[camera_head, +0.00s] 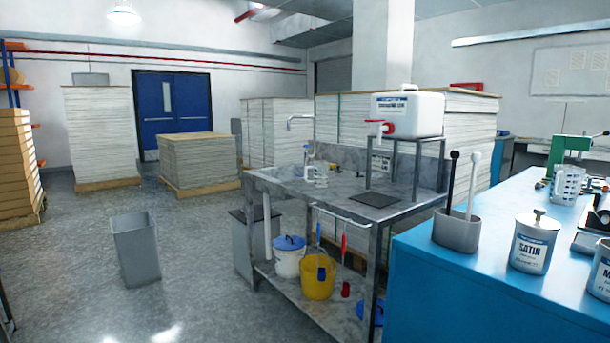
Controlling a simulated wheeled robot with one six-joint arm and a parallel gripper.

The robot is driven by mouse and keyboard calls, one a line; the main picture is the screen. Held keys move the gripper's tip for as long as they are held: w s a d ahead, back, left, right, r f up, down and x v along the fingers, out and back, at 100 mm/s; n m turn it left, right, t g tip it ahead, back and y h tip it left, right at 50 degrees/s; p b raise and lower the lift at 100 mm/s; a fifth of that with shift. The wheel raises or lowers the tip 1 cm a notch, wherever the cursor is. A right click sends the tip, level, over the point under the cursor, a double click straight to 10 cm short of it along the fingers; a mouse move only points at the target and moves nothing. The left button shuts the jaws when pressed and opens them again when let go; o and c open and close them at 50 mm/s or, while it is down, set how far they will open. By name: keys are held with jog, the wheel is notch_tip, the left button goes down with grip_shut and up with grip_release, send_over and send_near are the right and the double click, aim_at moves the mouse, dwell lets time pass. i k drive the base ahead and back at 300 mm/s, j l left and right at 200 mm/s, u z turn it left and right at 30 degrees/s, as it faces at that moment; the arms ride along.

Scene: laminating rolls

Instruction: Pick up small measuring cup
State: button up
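Two clear cups show in the head view. One clear cup (321,175) stands upright on the grey sink bench (270,180), beside a clear bottle with a blue label. A clear measuring cup with markings (568,185) stands upright on the blue worktop (450,275) at the right. It looks larger in the picture, but it is also nearer, so I cannot tell for certain which is the small one. My gripper is not in view.
A grey holder with two handles (457,232) and a white SATIN tub (534,243) stand on the blue worktop. A white jug with red tap (407,112) sits on a raised stand. A grey bin (136,250) stands on the floor. The floor at left is mostly clear.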

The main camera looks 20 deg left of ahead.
aim_at(322, 169)
jog(key=i+j, duration=0.2)
jog(key=j, duration=0.2)
jog(key=i+j, duration=0.2)
jog(key=j, duration=0.2)
jog(key=i+j, duration=0.2)
jog(key=j, duration=0.2)
jog(key=i+j, duration=0.2)
jog(key=j, duration=0.2)
jog(key=i+j, duration=0.2)
jog(key=j, duration=0.2)
